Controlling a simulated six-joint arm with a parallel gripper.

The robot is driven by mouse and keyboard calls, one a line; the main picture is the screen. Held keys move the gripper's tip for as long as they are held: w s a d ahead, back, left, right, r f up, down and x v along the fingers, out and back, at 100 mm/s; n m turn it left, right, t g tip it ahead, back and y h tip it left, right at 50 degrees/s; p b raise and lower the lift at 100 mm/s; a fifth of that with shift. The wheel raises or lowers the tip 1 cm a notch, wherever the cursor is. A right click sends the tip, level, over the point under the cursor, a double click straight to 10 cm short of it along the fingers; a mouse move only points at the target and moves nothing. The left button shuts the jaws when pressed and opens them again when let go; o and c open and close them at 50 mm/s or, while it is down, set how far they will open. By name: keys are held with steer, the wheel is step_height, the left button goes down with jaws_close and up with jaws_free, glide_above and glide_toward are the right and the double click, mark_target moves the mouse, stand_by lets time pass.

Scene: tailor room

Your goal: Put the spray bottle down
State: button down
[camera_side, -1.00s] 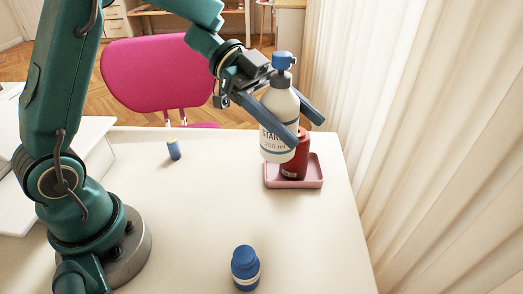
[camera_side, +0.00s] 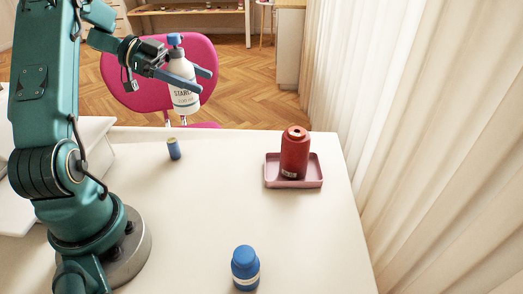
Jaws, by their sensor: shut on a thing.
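The spray bottle (camera_side: 184,88) is white with a blue top and a label reading STARCH. The bottle's base is clear of the tabletop (camera_side: 215,215). One finger passes in front of the bottle and hides part of it.
A red bottle or spool (camera_side: 295,152) stands on a pink tray (camera_side: 313,180) at the right. A small blue spool (camera_side: 174,149) stands at the far left. A blue bottle (camera_side: 245,268) stands at the front. The table's middle is clear. A pink chair (camera_side: 125,70) is behind.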

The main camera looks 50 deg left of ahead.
mark_target(198, 103)
steer(key=shift+w+d+f, duration=1.15)
steer(key=shift+d+f, duration=0.25)
steer(key=shift+f, duration=0.35)
steer(key=shift+w+d+f, duration=1.15)
steer(key=shift+d+f, duration=0.25)
steer(key=shift+f, duration=0.3)
steer(key=shift+w+d+f, duration=1.15)
steer(key=shift+d+f, duration=0.25)
steer(key=shift+f, duration=0.35)
steer(key=shift+f, duration=0.15)
jaws_free()
steer(key=shift+r, duration=0.2)
steer(key=v, duration=1.2)
